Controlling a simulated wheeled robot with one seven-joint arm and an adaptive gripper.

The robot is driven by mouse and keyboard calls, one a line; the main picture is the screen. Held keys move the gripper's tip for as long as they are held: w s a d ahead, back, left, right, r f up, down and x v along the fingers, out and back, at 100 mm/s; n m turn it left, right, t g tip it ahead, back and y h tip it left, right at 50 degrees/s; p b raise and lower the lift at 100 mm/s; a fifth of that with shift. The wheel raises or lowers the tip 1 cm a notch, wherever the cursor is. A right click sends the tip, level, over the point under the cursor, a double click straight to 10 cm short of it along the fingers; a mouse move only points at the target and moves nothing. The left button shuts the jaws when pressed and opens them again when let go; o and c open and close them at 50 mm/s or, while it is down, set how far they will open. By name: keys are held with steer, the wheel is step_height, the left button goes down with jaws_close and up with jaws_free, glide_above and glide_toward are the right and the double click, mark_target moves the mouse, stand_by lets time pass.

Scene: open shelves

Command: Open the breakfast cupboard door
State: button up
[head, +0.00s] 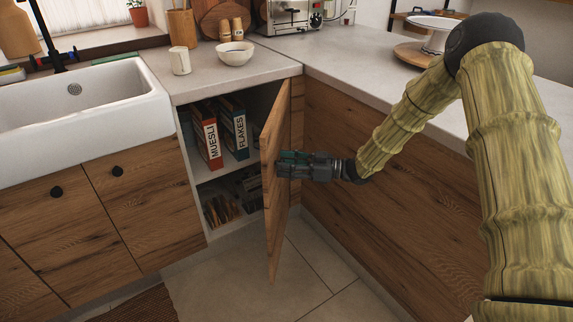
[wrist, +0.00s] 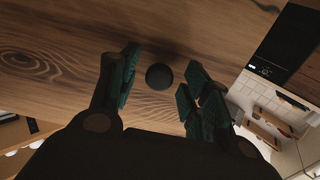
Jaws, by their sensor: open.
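The breakfast cupboard door (head: 275,190) is a wooden panel standing well open, swung out from the right side of the cupboard. My gripper (head: 288,164) is at the door's outer face, on its right in the head view. In the wrist view the wooden door face (wrist: 130,40) fills much of the picture, with a round dark knob (wrist: 159,76) on it. My gripper (wrist: 157,92) is open, its green-padded fingers on either side of the knob with gaps. The knob is hidden in the head view. Inside the cupboard are a muesli box (head: 208,136) and a flakes box (head: 234,130).
A white sink (head: 80,115) is at the left. The worktop (head: 190,88) above holds a bowl (head: 235,53) and a mug (head: 180,61). Wooden cabinet fronts (head: 370,190) stand close on the right. The tiled floor (head: 310,255) by the door is clear.

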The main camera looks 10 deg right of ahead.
steer(key=v, duration=0.7)
steer(key=shift+s+d, duration=0.15)
steer(key=shift+d, duration=0.1)
steer(key=shift+c, duration=0.4)
